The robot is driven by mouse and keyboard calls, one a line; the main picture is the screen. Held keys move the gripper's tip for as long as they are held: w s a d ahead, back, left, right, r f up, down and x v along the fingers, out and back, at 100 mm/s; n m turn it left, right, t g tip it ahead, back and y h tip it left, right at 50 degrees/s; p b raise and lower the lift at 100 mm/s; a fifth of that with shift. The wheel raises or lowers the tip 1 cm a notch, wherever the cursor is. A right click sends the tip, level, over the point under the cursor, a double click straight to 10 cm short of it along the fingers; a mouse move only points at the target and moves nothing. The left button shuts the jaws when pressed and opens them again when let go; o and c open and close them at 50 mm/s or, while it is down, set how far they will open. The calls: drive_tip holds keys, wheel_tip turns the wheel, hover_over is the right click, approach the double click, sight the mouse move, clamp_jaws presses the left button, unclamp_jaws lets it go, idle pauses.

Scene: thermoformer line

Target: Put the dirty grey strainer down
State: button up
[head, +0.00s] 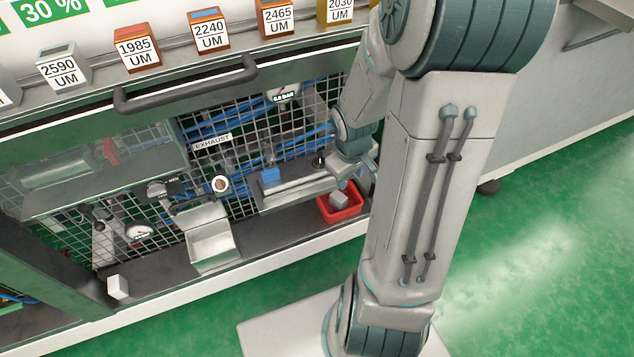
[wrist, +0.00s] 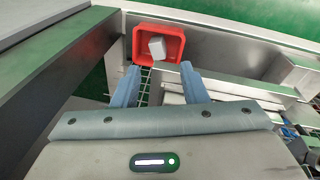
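A small light-grey block, which looks like the grey strainer (head: 339,200), lies in a red bin (head: 325,213) at the right end of the dark shelf. In the wrist view the grey strainer (wrist: 157,47) sits inside the red bin (wrist: 174,29), beyond my fingertips. My gripper (wrist: 160,75) is open, with a clear gap between its two blue-grey fingers and nothing held. In the head view my gripper (head: 358,182) is just above the bin, partly hidden by my arm. Dirt on the strainer is too small to tell.
A metal tray (head: 212,247) stands on the shelf left of the bin. A small white block (head: 118,287) sits farther left. A blue part (head: 271,176) rests on a metal ledge. A wire mesh with blue hoses and gauges is behind. A handled cover edge (head: 185,85) overhangs the shelf.

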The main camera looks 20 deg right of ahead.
drive_tip(key=s+a+r+m+y, duration=0.1)
drive_tip(key=s+a+r+m, duration=0.1)
drive_tip(key=s+a+r, duration=0.7)
drive_tip(key=a+r, duration=0.3)
drive_tip(key=r, duration=0.1)
drive_tip(key=shift+r+m, duration=0.15)
drive_tip(key=shift+m, duration=0.25)
drive_tip(key=shift+a, duration=0.1)
